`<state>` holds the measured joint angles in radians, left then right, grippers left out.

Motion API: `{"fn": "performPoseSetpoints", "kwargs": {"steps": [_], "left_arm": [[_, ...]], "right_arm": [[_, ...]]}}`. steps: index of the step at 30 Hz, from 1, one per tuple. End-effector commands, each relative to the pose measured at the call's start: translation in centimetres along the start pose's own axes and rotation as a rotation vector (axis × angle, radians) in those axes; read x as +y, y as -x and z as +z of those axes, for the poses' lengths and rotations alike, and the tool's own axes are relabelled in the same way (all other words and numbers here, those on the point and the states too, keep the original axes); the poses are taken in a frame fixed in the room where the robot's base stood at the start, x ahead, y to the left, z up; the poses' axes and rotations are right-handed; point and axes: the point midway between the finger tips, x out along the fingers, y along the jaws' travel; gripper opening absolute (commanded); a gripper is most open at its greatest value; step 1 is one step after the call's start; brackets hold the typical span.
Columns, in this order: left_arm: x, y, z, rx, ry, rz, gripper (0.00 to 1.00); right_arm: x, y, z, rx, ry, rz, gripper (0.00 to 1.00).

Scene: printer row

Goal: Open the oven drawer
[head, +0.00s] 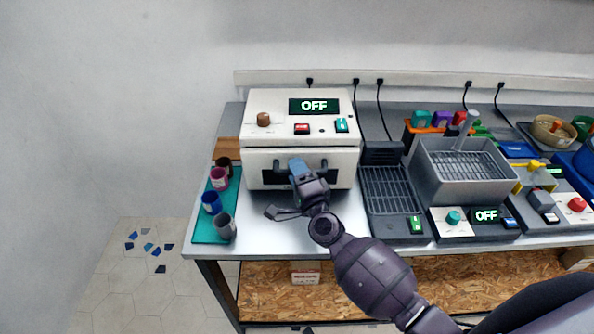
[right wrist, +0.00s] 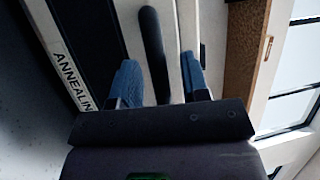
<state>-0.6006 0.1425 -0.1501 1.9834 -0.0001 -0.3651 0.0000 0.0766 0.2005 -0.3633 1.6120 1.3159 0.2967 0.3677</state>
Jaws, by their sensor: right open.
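The oven (head: 268,134) is a white box at the back left of the bench, with a display reading OFF. Its drawer (head: 343,172) is the lower front, and looks shut. A dark bar handle (head: 277,168) crosses the drawer front, its middle hidden by my gripper in the head view. My right gripper (head: 296,166) is at the handle, open. In the right wrist view its two blue fingers (right wrist: 158,68) are apart, with the handle (right wrist: 152,30) reaching between them; I cannot tell whether they touch it. My left gripper is not in view.
A teal mat (head: 203,233) with several cups (head: 219,178) lies left of the oven. A dark grated tray (head: 391,188) and a grey basin (head: 433,183) stand to its right. The bench in front of the drawer is mostly clear, apart from my arm.

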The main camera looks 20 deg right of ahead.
Motion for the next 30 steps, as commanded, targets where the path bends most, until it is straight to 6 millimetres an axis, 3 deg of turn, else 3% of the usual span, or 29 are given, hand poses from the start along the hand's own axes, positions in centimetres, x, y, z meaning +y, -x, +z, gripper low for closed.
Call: {"fn": "performPoseSetpoints", "kwargs": {"steps": [9,18,30], "left_arm": [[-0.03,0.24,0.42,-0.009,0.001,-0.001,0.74],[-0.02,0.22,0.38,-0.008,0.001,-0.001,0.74],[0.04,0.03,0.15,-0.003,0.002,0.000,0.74]], "right_arm": [[0.03,-0.20,-0.01,0.000,0.000,0.001,0.42],[0.02,-0.18,-0.01,0.000,0.000,0.001,0.00],[0.07,-0.14,-0.27,0.000,0.000,0.001,0.00]]}}
